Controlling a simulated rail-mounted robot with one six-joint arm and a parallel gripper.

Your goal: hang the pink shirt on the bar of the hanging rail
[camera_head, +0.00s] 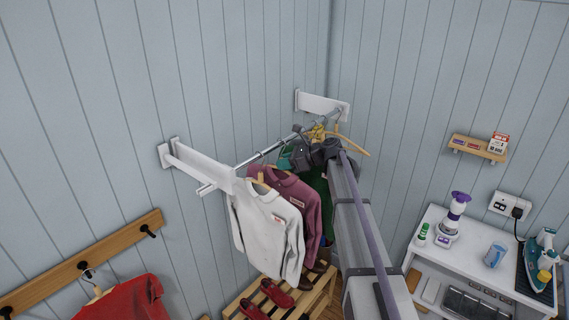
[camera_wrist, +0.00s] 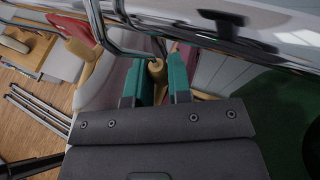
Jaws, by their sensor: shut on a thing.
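The pink shirt (camera_head: 298,190) hangs from a wooden hanger beside the white shirt (camera_head: 268,228), below the hanging rail's bar (camera_head: 262,153). My gripper (camera_wrist: 160,85), with teal fingers, is shut on the wooden neck of a hanger (camera_wrist: 157,69), apparently the pink shirt's. Mauve cloth (camera_wrist: 118,85) shows beyond the fingers in the wrist view. The hanger's metal hook rises from the neck to the shiny bar (camera_wrist: 215,28). I cannot tell whether the hook sits over the bar. In the head view my gripper (camera_head: 288,158) is close under the bar.
A green garment (camera_head: 320,180) and a bare wooden hanger (camera_head: 352,142) are near the rail's far end. My arm crosses right of the clothes. A wooden rack (camera_head: 240,296) with red shoes (camera_head: 275,293) stands below. A red garment (camera_head: 125,300) hangs at lower left.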

